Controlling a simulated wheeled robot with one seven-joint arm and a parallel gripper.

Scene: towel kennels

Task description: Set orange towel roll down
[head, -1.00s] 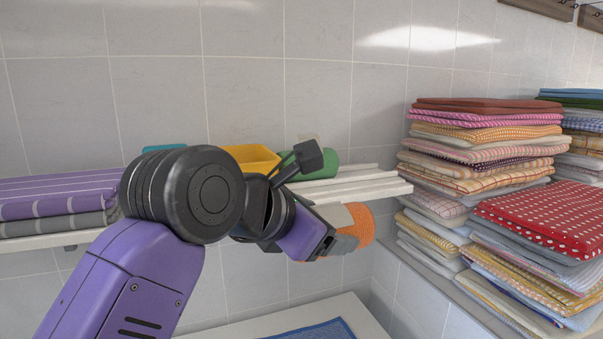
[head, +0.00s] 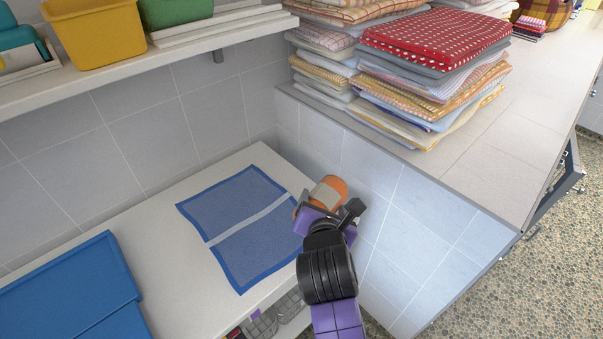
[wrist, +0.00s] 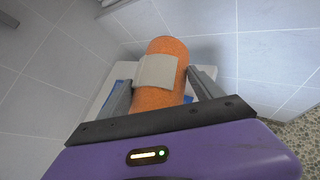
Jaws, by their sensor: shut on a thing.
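The orange towel roll (head: 333,185) has a beige band around its middle. It also shows upright between my gripper's fingers in the wrist view (wrist: 160,99). My gripper (head: 318,203) is shut on the roll and holds it at the right end of the low white bench. A blue mat (head: 226,206) with a pale stripe across it lies flat on the bench, left of the roll. My gripper hides the lower part of the roll in the head view, so I cannot tell whether it touches the bench.
The white bench (head: 182,287) has a blue lid or bin (head: 75,290) at its left. A tiled wall (head: 410,225) closes its right side. Stacked cloths (head: 420,60) stand on the ledge above. A yellow bin (head: 95,32) and a green bin (head: 172,10) sit on the upper shelf.

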